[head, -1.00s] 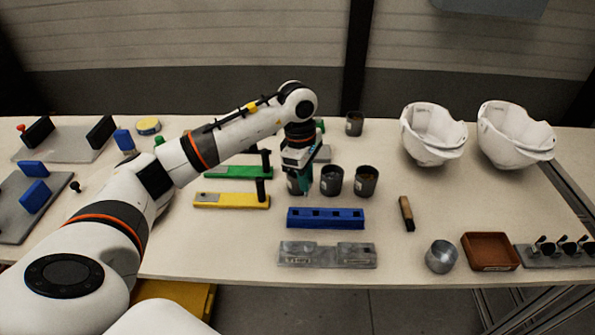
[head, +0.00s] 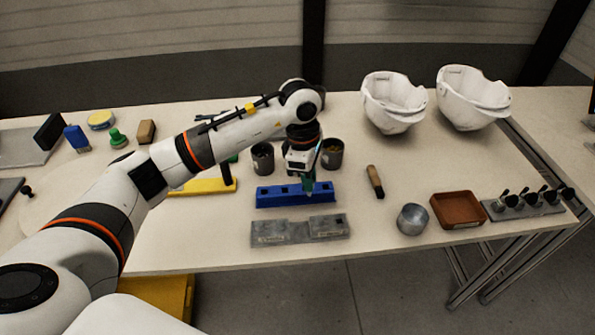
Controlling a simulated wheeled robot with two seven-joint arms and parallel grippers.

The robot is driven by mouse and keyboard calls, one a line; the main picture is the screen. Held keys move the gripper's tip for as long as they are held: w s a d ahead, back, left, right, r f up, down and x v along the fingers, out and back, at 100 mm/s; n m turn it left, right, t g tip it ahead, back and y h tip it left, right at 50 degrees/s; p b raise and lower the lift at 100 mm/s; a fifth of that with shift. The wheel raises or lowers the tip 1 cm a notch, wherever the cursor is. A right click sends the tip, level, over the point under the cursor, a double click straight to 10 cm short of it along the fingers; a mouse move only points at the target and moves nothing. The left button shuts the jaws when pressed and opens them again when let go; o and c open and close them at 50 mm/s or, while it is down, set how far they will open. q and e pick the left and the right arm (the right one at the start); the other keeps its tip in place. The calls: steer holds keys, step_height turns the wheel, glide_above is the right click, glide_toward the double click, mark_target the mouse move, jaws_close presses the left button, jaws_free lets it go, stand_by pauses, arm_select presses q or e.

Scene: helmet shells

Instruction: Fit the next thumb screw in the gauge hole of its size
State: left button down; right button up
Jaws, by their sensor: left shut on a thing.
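My left gripper (head: 308,188) is over the right part of the blue block (head: 266,196), with its fingertips close to the block's top. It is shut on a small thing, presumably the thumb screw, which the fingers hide. I cannot tell whether that thing touches a hole. The blue block has dark square holes along its top. A grey metal gauge block (head: 299,232) with label marks lies in front of it, with a dark hole near its right end. My right gripper is not in view.
Dark cups stand behind the blue block, one left (head: 262,158) and one right (head: 332,153). A wooden-handled tool (head: 375,181), a metal cup (head: 412,219), a brown tray (head: 457,209) and a grey rack (head: 524,205) are to the right. White helmet shells (head: 393,103) stand behind.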

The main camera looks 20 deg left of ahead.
arm_select(q)
steer(key=d+f+b, duration=0.2)
steer(key=d, duration=0.6)
steer(key=shift+f+b, duration=0.35)
steer(key=shift+f, duration=0.05)
steer(key=shift+f, duration=0.1)
stand_by(0.4)
steer(key=shift+f+b, duration=0.55)
steer(key=shift+b, duration=0.2)
steer(key=shift+f+b, duration=2.05)
steer(key=shift+b, duration=0.05)
stand_by(1.5)
steer(key=c, duration=1.2)
jaws_free()
steer(key=shift+r, duration=0.15)
